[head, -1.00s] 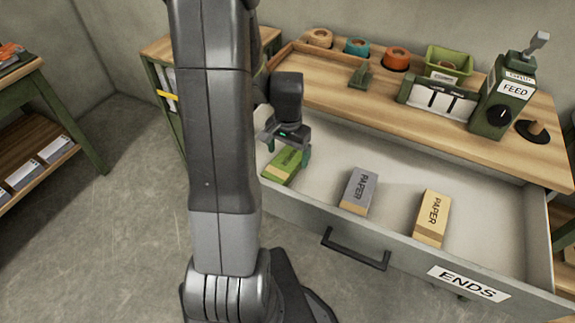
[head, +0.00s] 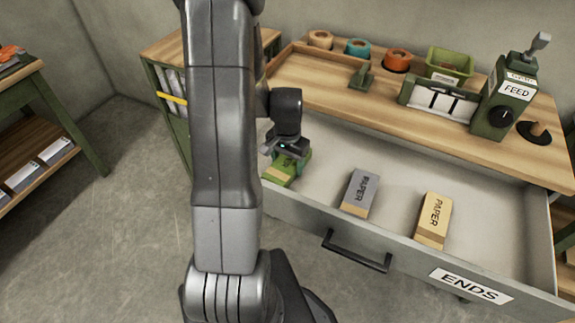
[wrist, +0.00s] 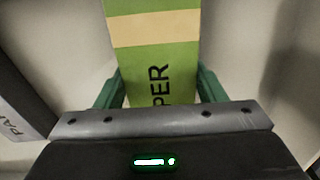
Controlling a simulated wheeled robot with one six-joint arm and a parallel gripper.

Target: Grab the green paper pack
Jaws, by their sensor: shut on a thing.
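The green paper pack (head: 279,174) lies in the left part of the open drawer, partly hidden by my gripper and arm. In the wrist view the pack (wrist: 152,65) is green with a tan band and dark lettering, and it runs between my fingers. My gripper (head: 290,160) is down at the pack, its green fingers on either side of it. In the wrist view my gripper (wrist: 158,88) is shut on the pack's sides. I cannot tell whether the pack touches the drawer floor.
A grey paper pack (head: 360,193) and a tan paper pack (head: 433,221) lie to the right in the drawer (head: 490,215). The drawer front has a dark handle (head: 356,252). The wooden worktop (head: 420,125) behind holds tape rolls, a green bin (head: 450,64) and a feed device (head: 503,105).

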